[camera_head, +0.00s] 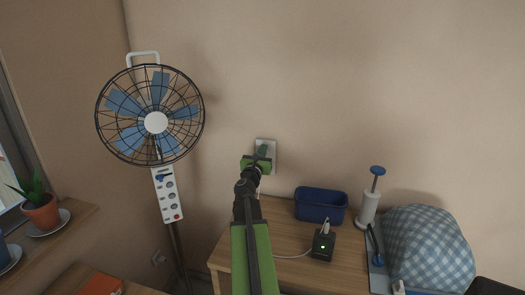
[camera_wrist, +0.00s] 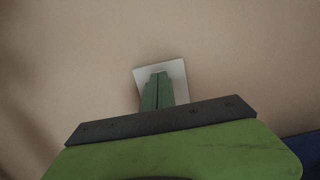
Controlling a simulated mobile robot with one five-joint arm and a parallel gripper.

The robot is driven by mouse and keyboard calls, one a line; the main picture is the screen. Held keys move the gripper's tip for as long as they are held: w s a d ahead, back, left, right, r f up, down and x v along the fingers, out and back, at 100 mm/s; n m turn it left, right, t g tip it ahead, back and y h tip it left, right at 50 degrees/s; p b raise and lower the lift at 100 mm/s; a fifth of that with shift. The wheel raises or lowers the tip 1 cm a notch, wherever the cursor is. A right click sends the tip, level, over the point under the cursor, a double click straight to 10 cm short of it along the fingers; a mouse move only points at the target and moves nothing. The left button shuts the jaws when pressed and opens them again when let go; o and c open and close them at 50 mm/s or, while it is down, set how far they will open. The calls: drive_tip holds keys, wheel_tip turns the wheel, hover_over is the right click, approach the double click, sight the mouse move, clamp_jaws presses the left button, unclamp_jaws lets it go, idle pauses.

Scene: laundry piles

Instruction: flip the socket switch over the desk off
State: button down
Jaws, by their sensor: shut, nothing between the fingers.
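The white socket switch plate (camera_head: 272,150) is on the wall above the wooden desk (camera_head: 287,238). In the head view my gripper (camera_head: 262,150) is in front of the plate and covers its middle and left part. In the wrist view the plate (camera_wrist: 174,70) shows behind the fingertips of my gripper (camera_wrist: 158,76). The two green fingers are together, with nothing between them. The fingertips overlap the plate in both views; I cannot tell whether they touch it. The switch itself is hidden behind the fingers, so its position does not show.
A blue bin (camera_head: 320,206), a black box (camera_head: 323,246) with a green light, a white pump bottle (camera_head: 368,204) and a checked cloth heap (camera_head: 428,248) are on the desk. A standing fan (camera_head: 156,122) is at left. The wall around the plate is clear.

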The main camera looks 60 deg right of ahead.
drive_tip(key=r+v, duration=0.1)
drive_tip(key=v, duration=0.6)
drive_tip(key=shift+f+b, duration=0.3)
drive_tip(key=shift+a, duration=0.15)
drive_tip(key=w+a+f+m+g+y+p, duration=0.1)
drive_tip(key=w+a+f+m+y+p, duration=0.2)
drive_tip(key=a+m, duration=0.45)
drive_tip(key=w+a+f+m+g+y, duration=0.1)
drive_tip(key=w+a+f+m+y, duration=0.35)
drive_tip(key=a, duration=0.65)
drive_tip(key=w+a+f+m+g+y+p, duration=0.1)
drive_tip(key=w+a+f+m+y+p, duration=0.1)
drive_tip(key=w+a+f+m, duration=0.55)
drive_tip(key=s+a+f+m+g+y+p, duration=0.1)
drive_tip(key=a+y, duration=0.3)
drive_tip(key=a, duration=1.4)
drive_tip(key=s+a+f+m+g+y+p, duration=0.1)
drive_tip(key=s+a+f+y, duration=0.2)
drive_tip(key=a, duration=1.5)
drive_tip(key=shift+s+g+y+p, duration=0.35)
drive_tip(key=shift+s+y, duration=0.2)
drive_tip(key=shift+y, duration=0.5)
